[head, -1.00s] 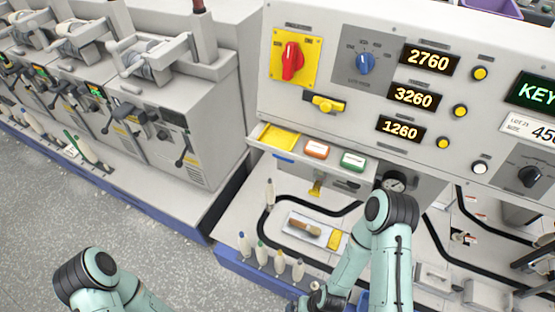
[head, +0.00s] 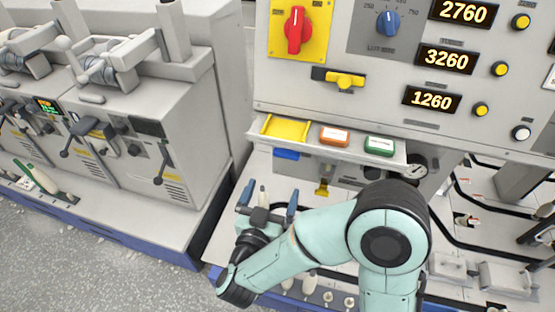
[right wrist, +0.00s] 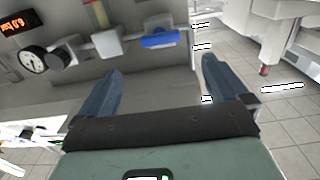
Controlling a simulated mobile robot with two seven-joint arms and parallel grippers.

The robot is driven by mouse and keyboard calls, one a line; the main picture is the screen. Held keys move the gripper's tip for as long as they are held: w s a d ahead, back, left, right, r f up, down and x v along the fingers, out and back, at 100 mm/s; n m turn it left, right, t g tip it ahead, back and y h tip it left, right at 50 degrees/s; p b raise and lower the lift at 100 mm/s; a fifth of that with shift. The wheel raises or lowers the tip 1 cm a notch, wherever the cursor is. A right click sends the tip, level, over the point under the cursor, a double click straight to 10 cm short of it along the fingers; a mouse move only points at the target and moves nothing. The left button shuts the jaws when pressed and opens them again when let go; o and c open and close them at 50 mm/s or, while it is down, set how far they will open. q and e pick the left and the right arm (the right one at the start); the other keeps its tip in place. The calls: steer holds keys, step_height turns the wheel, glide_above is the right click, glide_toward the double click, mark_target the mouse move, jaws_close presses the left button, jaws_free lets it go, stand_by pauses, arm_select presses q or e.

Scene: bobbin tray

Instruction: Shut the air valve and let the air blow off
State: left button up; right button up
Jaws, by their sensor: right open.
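Under the panel shelf runs an air line with a round gauge (head: 415,170) at its right end. A yellow lever (head: 322,188) hangs down from a grey fitting on it. A blue part (head: 287,154) sits further left. The right wrist view, seen upside down, shows the gauge (right wrist: 33,60), the yellow lever with a reddish band (right wrist: 97,12) and the blue part (right wrist: 165,39). My right gripper (head: 268,200) is open and empty, in front of and below the blue part, left of the yellow lever, touching neither. My left gripper is out of view.
The panel has a red knob (head: 295,30) and a blue knob (head: 388,22). A grey machine (head: 150,120) stands at left. My right forearm hides part of the bench.

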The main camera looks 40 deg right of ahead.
mark_target(285, 157)
steer(key=x, duration=1.1)
steer(key=shift+w+d+f, duration=0.1)
steer(key=shift+w+d, duration=0.1)
steer(key=shift+d, duration=0.1)
steer(key=shift+c, duration=0.3)
steer(key=c, duration=1)
